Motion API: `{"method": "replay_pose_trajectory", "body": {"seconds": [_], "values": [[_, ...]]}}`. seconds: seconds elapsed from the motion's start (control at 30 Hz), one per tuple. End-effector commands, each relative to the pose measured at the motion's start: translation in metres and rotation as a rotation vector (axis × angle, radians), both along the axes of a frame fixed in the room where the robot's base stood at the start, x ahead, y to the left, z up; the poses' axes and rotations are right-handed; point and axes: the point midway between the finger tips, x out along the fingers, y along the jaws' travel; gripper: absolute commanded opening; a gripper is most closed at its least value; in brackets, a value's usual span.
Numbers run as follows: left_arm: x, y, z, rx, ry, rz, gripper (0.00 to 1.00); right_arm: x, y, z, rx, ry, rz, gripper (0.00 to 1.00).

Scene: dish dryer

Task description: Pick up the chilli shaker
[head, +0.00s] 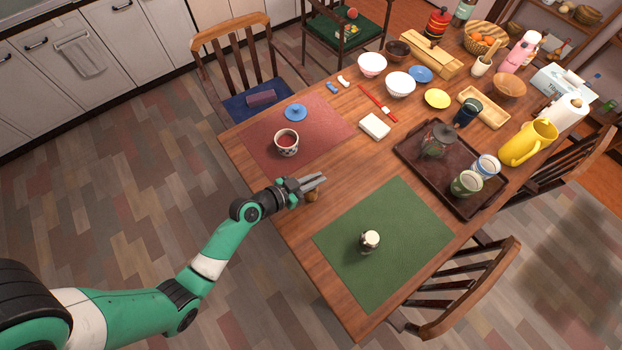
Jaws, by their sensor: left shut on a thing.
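My left gripper (314,182) reaches in from the left over the near-left edge of the wooden table. It is shut on a small orange-brown thing, which I take for the chilli shaker (312,197). Most of the shaker is hidden by the gripper, and I cannot tell whether it touches the table. My right gripper is not in view.
A small pale-topped container (370,239) stands on the green mat (408,213). A patterned cup (287,142) and blue lid (295,112) are on the red mat (262,148). A dark tray (408,157) holds a jar and cups. Bare table lies between the mats.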

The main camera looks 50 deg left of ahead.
Motion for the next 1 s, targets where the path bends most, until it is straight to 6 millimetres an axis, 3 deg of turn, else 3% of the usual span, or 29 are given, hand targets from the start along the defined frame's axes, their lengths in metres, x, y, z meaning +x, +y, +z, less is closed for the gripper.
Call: {"method": "replay_pose_trajectory", "body": {"seconds": [0.4,0.57,0.77,1.0], "values": [[-0.002,-0.001,-0.005,-0.001,0.011,-0.001,0.0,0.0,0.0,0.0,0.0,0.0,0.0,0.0],[-0.002,-0.001,0.002,-0.001,0.009,-0.001,0.0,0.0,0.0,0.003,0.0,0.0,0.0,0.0],[-0.001,0.0,0.034,0.002,0.003,-0.002,0.0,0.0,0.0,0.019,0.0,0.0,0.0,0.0],[-0.031,-0.045,0.101,0.002,0.003,-0.008,0.0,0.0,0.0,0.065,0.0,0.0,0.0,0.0]]}}
